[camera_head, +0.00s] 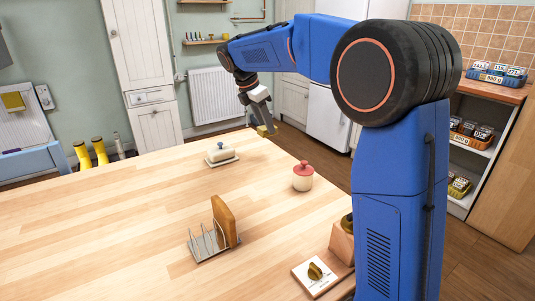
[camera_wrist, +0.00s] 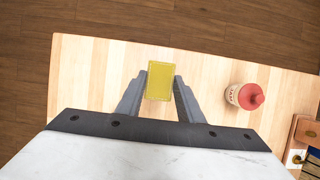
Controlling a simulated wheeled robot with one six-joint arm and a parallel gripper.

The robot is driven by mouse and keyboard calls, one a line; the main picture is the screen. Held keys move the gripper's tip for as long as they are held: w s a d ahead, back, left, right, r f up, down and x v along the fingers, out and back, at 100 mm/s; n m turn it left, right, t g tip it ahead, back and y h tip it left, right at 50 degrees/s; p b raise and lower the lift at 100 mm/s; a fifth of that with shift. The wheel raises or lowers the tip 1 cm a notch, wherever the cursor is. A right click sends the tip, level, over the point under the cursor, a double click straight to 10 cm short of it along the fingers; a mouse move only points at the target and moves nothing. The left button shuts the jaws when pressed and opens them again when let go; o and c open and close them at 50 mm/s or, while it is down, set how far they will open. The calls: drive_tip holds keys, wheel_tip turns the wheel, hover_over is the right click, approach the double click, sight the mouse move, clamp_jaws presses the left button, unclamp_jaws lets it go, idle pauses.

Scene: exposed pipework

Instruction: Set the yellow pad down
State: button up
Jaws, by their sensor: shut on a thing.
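The yellow pad (camera_wrist: 160,80) is a small flat rectangle held between the two grey fingers of my gripper (camera_wrist: 161,76). In the head view the pad (camera_head: 267,130) shows as a small yellow edge below my gripper (camera_head: 262,118), by the far corner of the wooden table (camera_head: 120,215). In the wrist view the pad lies in line with the tabletop (camera_wrist: 100,80), inside its edge. My gripper is shut on the pad. I cannot tell the gap between the pad and the wood.
A red-lidded jar (camera_head: 303,177) stands nearest the pad, to its right in the wrist view (camera_wrist: 245,97). A butter dish (camera_head: 221,154), a toast rack (camera_head: 212,240) with bread and a white tile (camera_head: 316,277) are also on the table. Bare wood lies between them.

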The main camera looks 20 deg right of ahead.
sight(260, 133)
wheel_tip(260, 133, down, 9)
drive_tip(key=shift+f, duration=0.1)
idle(0.4)
drive_tip(key=o, duration=1)
drive_tip(key=v, duration=1.2)
drive_tip(key=shift+d, duration=0.1)
